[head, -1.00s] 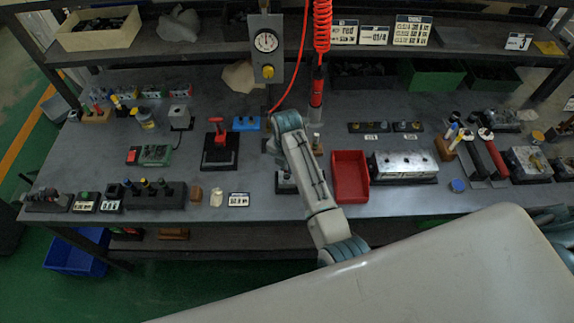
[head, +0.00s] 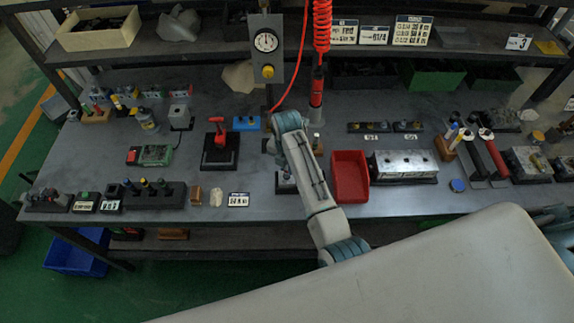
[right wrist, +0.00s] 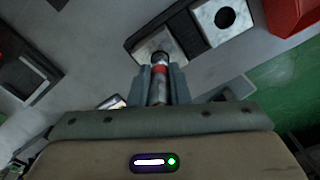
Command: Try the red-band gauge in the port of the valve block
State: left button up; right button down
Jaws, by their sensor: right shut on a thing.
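The red-band gauge (right wrist: 159,70) is a slim metal pin with a dark tip and a red band. My right gripper (right wrist: 158,88) is shut on it in the right wrist view. Its dark tip overlaps the nearer pale metal face of the valve block (right wrist: 200,22). I cannot tell whether the tip is in a port or above it. A round dark port shows in the block's other face. My left gripper is not in view.
A red tray (head: 350,177) stands just right of the block, and a long silver block (head: 403,165) lies beyond it. A red-handled device (head: 219,150) stands to the left. A red coiled hose (head: 322,28) hangs above. Bare tabletop (head: 255,170) lies left of the block.

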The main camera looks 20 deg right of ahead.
jog(key=shift+s+f, duration=0.1)
jog(key=shift+f, duration=0.3)
dwell(1.1)
jog(key=shift+r, duration=3.05)
